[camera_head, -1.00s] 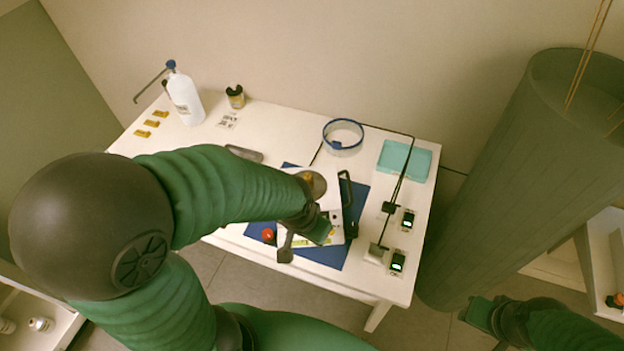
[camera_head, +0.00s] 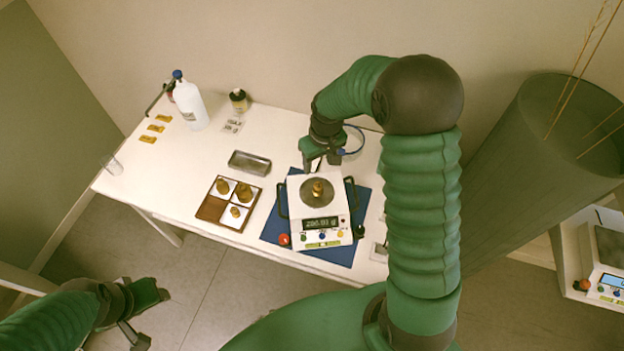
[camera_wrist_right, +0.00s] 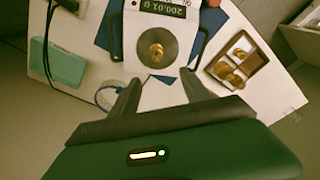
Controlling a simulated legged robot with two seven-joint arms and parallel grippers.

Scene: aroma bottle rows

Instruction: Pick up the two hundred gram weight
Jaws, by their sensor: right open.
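A brass knobbed weight (camera_head: 317,189) stands upright on the round pan of the white balance (camera_head: 298,200). In the right wrist view the weight (camera_wrist_right: 156,50) sits mid-pan, and the display appears to read about 200 g. My right gripper (camera_head: 322,163) is at the balance's back edge, behind the weight. In the wrist view its fingers (camera_wrist_right: 158,80) are apart and empty, short of the weight. My left gripper (camera_head: 146,314) is low at the left, off the table, with its fingers apart and nothing between them.
A compartmented weight box (camera_head: 209,207) with three brass weights stands left of the balance. A metal tray (camera_head: 250,162) lies behind it. Black handles flank the balance on its blue mat (camera_head: 275,232). A blue ring (camera_head: 358,140) is behind my right gripper. A white bottle (camera_head: 189,105) stands back left.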

